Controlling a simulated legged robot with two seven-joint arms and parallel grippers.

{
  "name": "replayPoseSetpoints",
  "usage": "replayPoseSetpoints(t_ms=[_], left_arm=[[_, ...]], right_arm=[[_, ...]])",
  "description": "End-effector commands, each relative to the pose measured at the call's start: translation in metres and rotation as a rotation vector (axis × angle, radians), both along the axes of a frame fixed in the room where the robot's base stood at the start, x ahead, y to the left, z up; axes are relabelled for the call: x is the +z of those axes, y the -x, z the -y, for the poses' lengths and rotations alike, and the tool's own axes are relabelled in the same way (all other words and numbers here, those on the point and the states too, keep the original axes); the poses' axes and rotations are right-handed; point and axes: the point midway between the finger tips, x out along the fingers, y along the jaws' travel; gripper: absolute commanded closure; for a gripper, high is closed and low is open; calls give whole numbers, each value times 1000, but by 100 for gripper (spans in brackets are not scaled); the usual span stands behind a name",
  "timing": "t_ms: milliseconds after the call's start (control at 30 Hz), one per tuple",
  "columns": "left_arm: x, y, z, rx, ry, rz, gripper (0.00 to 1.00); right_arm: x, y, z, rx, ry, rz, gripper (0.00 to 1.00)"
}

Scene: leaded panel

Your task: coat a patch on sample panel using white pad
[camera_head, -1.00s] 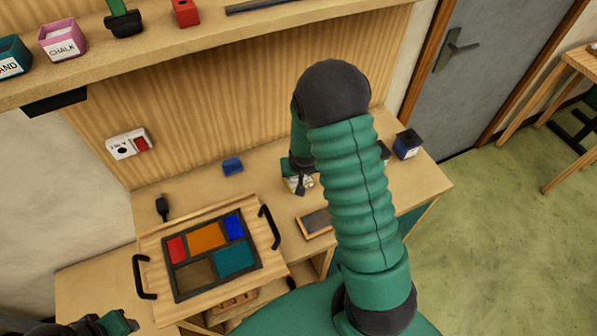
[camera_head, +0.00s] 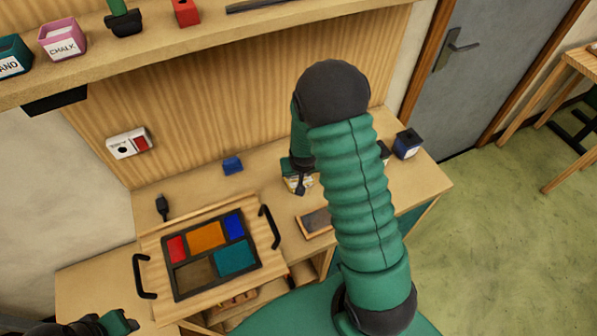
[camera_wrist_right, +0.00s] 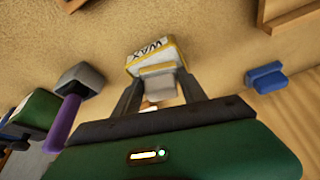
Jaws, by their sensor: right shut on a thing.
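My right gripper (camera_head: 299,186) reaches down to the back of the bench, mostly behind its own arm in the head view. In the right wrist view the gripper (camera_wrist_right: 158,88) is shut on a pale pad (camera_wrist_right: 157,86). The pad is right against a yellow-and-white container marked WAX (camera_wrist_right: 152,50); I cannot tell whether it is dipped in. The wax container (camera_head: 293,186) shows only partly in the head view. A small wood-framed panel with a grey face (camera_head: 317,220), perhaps the sample panel, lies in front of it. My left gripper (camera_head: 120,323) is at the lower left; its jaws are unclear.
A tray with black handles (camera_head: 208,209) bears a leaded panel (camera_head: 207,236) in several colours. A blue block (camera_head: 232,165) and a dark blue box (camera_head: 407,144) stand on the bench. A grey block with a purple handle (camera_wrist_right: 72,108) is beside the gripper. A shelf (camera_head: 230,42) overhangs the back.

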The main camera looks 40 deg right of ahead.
Motion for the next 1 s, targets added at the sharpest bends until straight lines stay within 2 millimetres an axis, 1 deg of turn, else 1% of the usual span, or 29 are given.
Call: replayPoseSetpoints(t_ms=[133,233,900,1000], left_arm=[[0,0,0,0,0,0,62],[4,0,0,0,0,0,62],[58,0,0,0,0,0,62],[59,0,0,0,0,0,62]], right_arm=[[-2,1,-1,1,-3,-5,83],[3,1,-1,1,-3,-5,83],[69,1,-1,0,-1,-2,83],[71,1,-1,1,-1,-2,83]])
